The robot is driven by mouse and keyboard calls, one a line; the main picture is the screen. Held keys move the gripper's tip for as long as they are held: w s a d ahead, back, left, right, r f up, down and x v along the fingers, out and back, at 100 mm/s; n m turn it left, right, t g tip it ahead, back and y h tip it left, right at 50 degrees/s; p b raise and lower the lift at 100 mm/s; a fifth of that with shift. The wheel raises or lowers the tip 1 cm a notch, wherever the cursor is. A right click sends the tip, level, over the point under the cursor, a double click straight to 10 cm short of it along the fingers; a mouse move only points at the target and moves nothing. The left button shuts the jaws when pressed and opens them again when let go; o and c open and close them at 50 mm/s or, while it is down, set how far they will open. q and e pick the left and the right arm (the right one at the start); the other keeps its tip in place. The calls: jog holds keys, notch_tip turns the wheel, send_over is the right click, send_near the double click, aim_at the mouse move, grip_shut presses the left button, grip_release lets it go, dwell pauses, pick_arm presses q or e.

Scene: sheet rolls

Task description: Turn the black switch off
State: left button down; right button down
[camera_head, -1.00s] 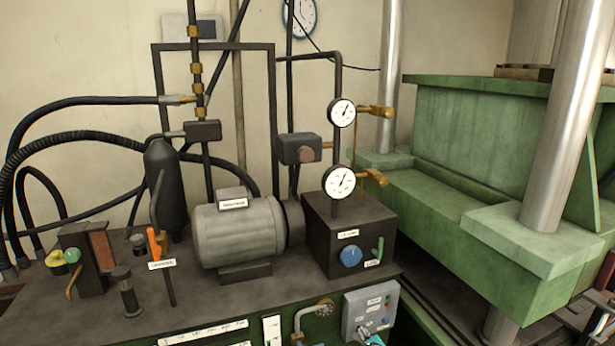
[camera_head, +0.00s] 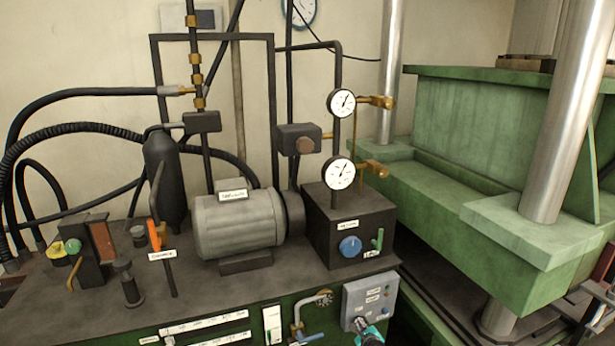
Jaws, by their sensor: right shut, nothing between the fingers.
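The grey control box (camera_head: 368,296) is on the front of the green bench at the bottom centre-right. It has small labels and small coloured buttons on its face. My right gripper (camera_head: 362,325), dark with teal parts, comes up from the bottom edge in front of the lower part of this box. Its fingers are shut with nothing between them. I cannot make out the black switch; the gripper covers the lower face of the box. I cannot tell whether the fingertips touch the box. My left gripper is not in view.
A dark box with a blue knob (camera_head: 349,246) and a green lever stands above the control box. A bent pipe with a blue handle (camera_head: 313,337) is close on the left. A grey motor (camera_head: 238,228) is on the bench top. A green press (camera_head: 480,150) fills the right.

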jog(key=s, duration=0.1)
jog(key=s+d, duration=0.1)
jog(key=s, duration=0.1)
jog(key=s+d, duration=0.1)
jog(key=s, duration=0.1)
jog(key=shift+s, duration=0.25)
notch_tip(320, 180, up, 17)
jog(key=s+a+n+g, duration=0.1)
jog(key=s+a+n, duration=0.15)
jog(key=n, duration=0.45)
jog(key=s+a+r+n+g, duration=0.1)
jog(key=s+r+n+g, duration=0.1)
jog(key=s+r+n, duration=0.7)
jog(key=s+r+n+g, duration=0.1)
jog(key=s+n, duration=0.5)
jog(key=s, duration=1)
jog(key=s+r+n+g+h, duration=0.1)
jog(key=s+r+n, duration=0.3)
jog(key=s, duration=1.3)
jog(key=shift+a+n+g, duration=0.35)
jog(key=shift+n+g, duration=0.15)
jog(key=shift+n, duration=0.7)
